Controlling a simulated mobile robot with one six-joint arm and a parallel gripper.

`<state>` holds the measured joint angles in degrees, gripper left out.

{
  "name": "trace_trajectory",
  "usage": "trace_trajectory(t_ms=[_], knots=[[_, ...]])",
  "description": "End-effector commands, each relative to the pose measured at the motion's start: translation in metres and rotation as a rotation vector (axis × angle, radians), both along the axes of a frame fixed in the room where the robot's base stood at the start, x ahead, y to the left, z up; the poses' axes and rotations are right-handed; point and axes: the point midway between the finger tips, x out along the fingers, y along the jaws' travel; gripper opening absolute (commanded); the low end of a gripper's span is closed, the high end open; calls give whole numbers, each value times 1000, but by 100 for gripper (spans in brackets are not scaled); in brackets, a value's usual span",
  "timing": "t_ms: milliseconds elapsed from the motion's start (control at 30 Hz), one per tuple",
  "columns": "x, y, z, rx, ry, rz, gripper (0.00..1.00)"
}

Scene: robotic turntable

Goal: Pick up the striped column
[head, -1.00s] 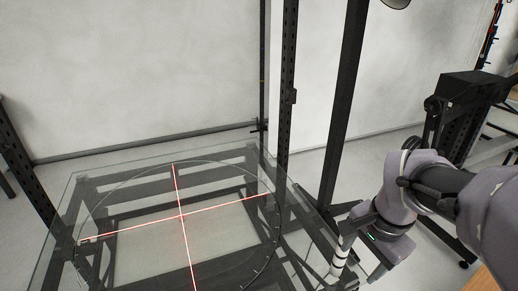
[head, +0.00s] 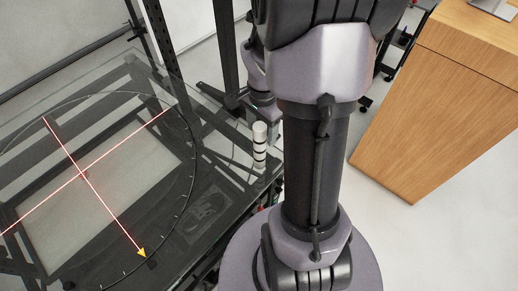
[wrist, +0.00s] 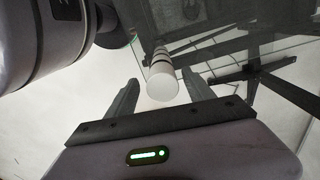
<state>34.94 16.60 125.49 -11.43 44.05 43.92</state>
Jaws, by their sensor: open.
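The striped column (head: 259,146), white with black bands, stands upright on the glass table (head: 226,105) near its right edge in the head view. In the wrist view the striped column (wrist: 163,66) shows with its pale round end toward the camera, in line with the gap between my fingers. My gripper (wrist: 160,84) is open, with one finger on each side of the column in the picture. I cannot tell whether either finger touches it. In the head view my arm hides the fingers; part of my wrist shows just behind the column.
A turntable disc marked with a red laser cross (head: 83,175) and a yellow arrow tip (head: 142,253) lies left of the column. A wooden cabinet (head: 440,105) stands at the right. A dark upright post (head: 228,55) rises behind the table's edge.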

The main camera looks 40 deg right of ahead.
Motion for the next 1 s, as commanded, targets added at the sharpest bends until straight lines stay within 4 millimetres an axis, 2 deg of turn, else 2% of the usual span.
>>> trace_trajectory(t_ms=[100,200,300,500,800,1000], knots=[[2,4,-28,2,3,2,61],[3,5,-44,1,2,1,61],[3,5,-51,0,1,0,61],[3,4,-49,0,0,1,60],[3,4,-49,0,0,1,1],[3,4,-49,0,0,1,0]])
